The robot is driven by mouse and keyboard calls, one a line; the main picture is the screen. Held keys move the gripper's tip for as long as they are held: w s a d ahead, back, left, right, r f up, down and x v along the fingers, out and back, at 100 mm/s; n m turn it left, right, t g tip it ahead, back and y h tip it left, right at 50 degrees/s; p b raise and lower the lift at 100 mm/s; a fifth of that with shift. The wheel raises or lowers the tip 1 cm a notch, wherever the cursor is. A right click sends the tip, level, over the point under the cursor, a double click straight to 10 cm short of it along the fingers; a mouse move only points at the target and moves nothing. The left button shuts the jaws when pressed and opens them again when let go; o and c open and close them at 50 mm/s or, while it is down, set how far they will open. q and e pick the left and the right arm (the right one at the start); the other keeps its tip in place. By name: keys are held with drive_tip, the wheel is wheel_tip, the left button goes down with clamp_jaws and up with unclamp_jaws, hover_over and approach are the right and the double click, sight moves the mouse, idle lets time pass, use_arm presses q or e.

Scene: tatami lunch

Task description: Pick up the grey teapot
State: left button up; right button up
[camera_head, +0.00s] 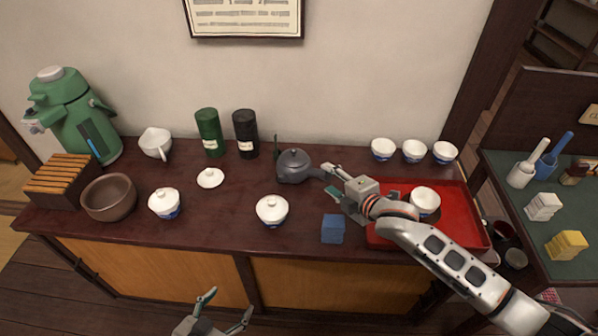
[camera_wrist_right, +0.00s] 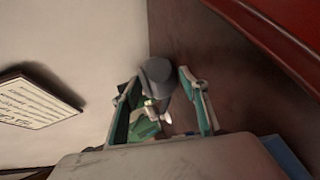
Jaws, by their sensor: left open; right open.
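The grey teapot (camera_head: 293,167) stands on the dark wooden counter near the wall, with its side handle pointing right. My right gripper (camera_head: 328,178) is open at the handle's end, its fingers pointing left toward the pot. My left gripper (camera_head: 228,303) is open and empty, low in front of the counter.
A red tray (camera_head: 455,225) with a white cup (camera_head: 424,201) lies under my right arm. Dark (camera_head: 245,134) and green (camera_head: 209,132) canisters stand behind left.

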sight(327, 176)
drive_tip(key=b+x, duration=0.1)
drive_tip(key=x, duration=0.3)
drive_tip(key=shift+w+f, duration=0.15)
drive_tip(key=shift+w, duration=0.05)
drive_tip(key=shift+w+a, duration=0.1)
drive_tip(key=shift+w, duration=0.2)
use_arm(q)
drive_tip(key=shift+s+f, duration=0.25)
drive_tip(key=shift+f, duration=0.25)
drive_tip(key=shift+s+f, duration=0.25)
drive_tip(key=shift+f, duration=0.25)
use_arm(e)
drive_tip(key=c, duration=1.2)
use_arm(q)
drive_tip(key=shift+d+r, duration=0.1)
drive_tip(key=shift+r, duration=0.05)
use_arm(e)
clamp_jaws()
